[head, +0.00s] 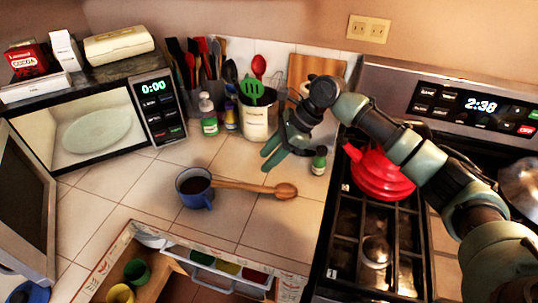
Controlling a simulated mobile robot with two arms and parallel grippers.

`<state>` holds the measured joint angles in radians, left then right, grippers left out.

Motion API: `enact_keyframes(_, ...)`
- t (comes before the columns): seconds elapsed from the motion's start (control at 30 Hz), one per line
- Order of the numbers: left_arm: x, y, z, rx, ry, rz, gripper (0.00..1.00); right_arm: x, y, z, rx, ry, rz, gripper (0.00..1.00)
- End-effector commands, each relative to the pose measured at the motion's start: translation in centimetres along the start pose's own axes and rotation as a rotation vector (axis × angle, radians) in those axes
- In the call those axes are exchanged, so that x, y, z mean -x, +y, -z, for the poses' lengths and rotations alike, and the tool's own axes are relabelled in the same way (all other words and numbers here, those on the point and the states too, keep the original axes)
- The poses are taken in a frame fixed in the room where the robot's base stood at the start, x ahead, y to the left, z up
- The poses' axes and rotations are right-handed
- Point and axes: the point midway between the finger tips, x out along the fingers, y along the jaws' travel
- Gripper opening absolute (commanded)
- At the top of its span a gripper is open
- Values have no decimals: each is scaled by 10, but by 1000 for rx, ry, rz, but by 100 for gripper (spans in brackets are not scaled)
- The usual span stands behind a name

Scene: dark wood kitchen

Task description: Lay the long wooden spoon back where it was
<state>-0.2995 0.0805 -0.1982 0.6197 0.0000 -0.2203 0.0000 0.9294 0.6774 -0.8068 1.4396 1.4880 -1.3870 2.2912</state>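The long wooden spoon (245,187) lies on the tiled counter, its round head (286,191) to the right. Its handle runs left to the blue mug (195,190) of dark liquid; I cannot tell if they touch. My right gripper (273,155) is above the counter, behind and above the spoon's head, apart from it. Its fingers look spread with nothing between them. A white utensil crock (257,123) with a green slotted spatula and a red spoon stands behind my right gripper. My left gripper is out of view.
A red kettle (378,173) sits on the stove at right. A small green bottle (319,160) stands near my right gripper. An open microwave (90,130) is at left. An open drawer (210,262) with coloured cups is below the counter.

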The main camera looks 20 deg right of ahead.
Motion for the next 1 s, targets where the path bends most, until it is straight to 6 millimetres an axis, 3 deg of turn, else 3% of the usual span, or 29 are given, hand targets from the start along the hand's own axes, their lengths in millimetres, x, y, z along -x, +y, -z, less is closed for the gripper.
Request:
enact_keyframes(0.27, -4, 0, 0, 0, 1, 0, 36, 4, -1, -1, 0, 0, 3, 40)
enact_keyframes(0.8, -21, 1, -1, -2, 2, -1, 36, 105, -1, -1, -1, 0, 3, 40)
enact_keyframes(1.0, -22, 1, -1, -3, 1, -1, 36, 121, 0, -1, -1, 0, 1, 40)
